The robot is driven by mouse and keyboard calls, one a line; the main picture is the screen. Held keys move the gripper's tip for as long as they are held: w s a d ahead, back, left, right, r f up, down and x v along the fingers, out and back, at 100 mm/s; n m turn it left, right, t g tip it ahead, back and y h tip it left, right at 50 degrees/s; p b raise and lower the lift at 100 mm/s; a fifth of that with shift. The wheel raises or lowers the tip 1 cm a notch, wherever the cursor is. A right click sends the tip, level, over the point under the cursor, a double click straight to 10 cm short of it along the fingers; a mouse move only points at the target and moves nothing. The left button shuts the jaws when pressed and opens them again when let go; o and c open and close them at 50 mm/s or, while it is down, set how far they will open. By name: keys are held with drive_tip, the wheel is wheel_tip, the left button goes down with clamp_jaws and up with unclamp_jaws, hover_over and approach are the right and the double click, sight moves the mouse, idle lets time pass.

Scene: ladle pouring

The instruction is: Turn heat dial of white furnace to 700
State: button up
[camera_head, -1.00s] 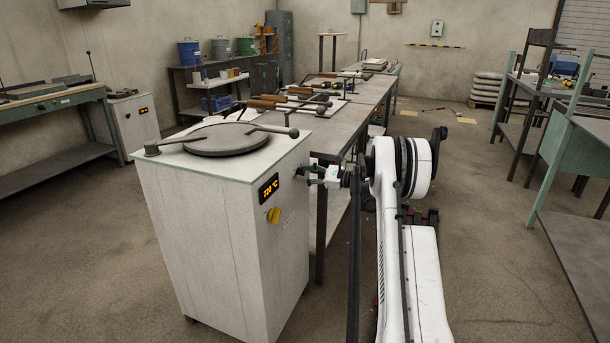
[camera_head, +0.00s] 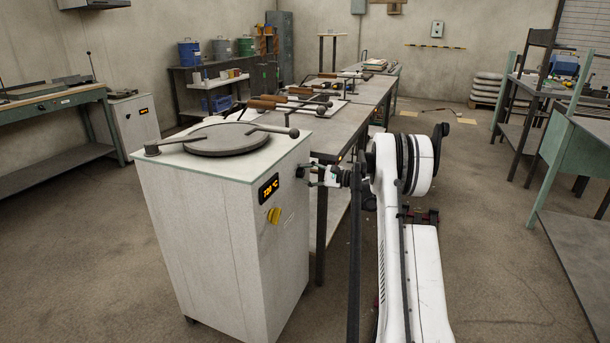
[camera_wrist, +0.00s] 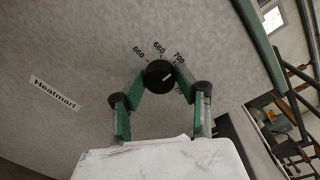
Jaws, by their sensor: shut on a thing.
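The white furnace (camera_head: 220,225) stands at the left centre of the head view. Its orange display (camera_head: 268,187) shows a number in the 720s in °C; the last digit is hard to read. In the wrist view the black heat dial (camera_wrist: 158,72) sits on the furnace's side, with the marks 660, 680 and 700 around its upper edge. A further mark at the lower right is partly hidden by a finger. The dial's white line points right, below 700. My gripper (camera_wrist: 160,80) is shut on the dial, one green finger on each side; it also shows in the head view (camera_head: 314,174).
A round lid (camera_head: 224,140) with handles lies on the furnace top. A long workbench (camera_head: 345,130) with ladles stands close behind my gripper. Open floor lies to the right.

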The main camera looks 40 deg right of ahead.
idle(0.3)
drive_tip(key=o, duration=1.2)
drive_tip(key=shift+c, duration=0.2)
drive_tip(key=shift+s, duration=0.1)
drive_tip(key=v, duration=1.2)
